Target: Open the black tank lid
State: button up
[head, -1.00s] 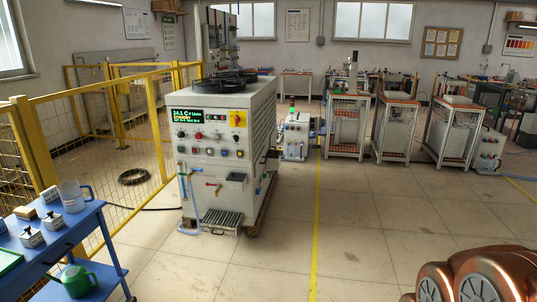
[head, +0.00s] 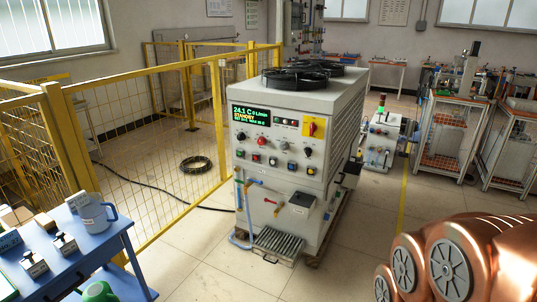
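My gripper is out of view. Copper-coloured links of my arm fill the lower right corner, well apart from the cabinet.
A blue table (head: 75,255) with a pitcher (head: 95,213) and small boxes stands at the lower left. A yellow mesh fence (head: 150,170) runs behind it. A slatted grate (head: 279,243) lies at the cabinet's foot. The floor in front is clear.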

aim_at(300, 199)
jog(key=u, duration=0.45)
jog(key=i, duration=1.8)
jog(key=u, duration=0.45)
